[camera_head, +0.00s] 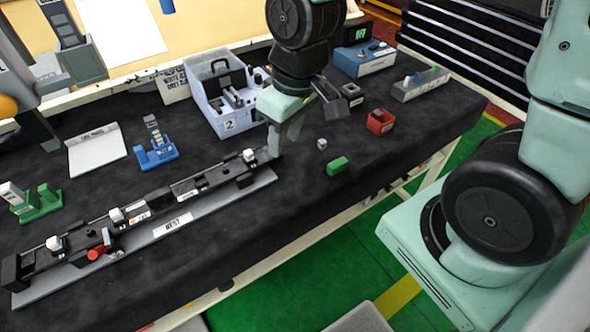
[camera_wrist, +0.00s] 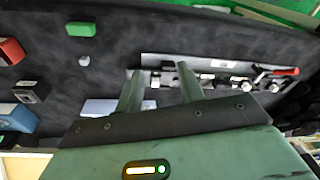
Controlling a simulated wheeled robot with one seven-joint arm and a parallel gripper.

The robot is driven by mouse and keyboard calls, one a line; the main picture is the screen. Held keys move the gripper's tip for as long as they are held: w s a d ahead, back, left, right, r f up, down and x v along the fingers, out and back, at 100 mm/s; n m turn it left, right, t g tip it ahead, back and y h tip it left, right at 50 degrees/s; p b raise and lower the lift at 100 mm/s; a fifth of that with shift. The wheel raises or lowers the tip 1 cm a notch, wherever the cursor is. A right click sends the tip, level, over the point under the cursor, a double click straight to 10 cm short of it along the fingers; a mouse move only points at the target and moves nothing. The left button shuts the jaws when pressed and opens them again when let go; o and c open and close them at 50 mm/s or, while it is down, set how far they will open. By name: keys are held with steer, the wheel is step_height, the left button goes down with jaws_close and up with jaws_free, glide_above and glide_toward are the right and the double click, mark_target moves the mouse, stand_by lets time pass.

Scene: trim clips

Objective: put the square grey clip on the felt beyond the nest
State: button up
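The nest (camera_head: 172,226) is a long grey rail with black fixtures and a label that seems to read NEST, lying along the front of the dark felt (camera_head: 225,245). Several pale clips sit along it, one at its right end (camera_head: 248,155). A small grey square clip (camera_head: 322,144) lies on the felt, apart from the right end of the nest; it also shows in the wrist view (camera_wrist: 84,60). My gripper (camera_head: 305,133) is open above the felt near the nest's right end. In the wrist view its fingers (camera_wrist: 159,68) are apart, with nothing held between them.
A green block (camera_head: 337,165) lies near the grey clip, with a red block (camera_head: 380,121) and dark block (camera_head: 350,91) farther right. A blue stand (camera_head: 155,152) and white board (camera_head: 97,153) are left. Felt before the nest is clear.

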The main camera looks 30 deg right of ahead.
steer(key=s+a+r+n, duration=0.1)
steer(key=s+a, duration=0.2)
steer(key=s, duration=0.3)
steer(key=s+a+r+n+g, duration=0.1)
steer(key=s+a+r+n, duration=0.1)
steer(key=s, duration=0.4)
steer(key=shift+s+a+h+b, duration=0.2)
steer(key=shift+a+h+b, duration=0.1)
steer(key=shift+a, duration=0.4)
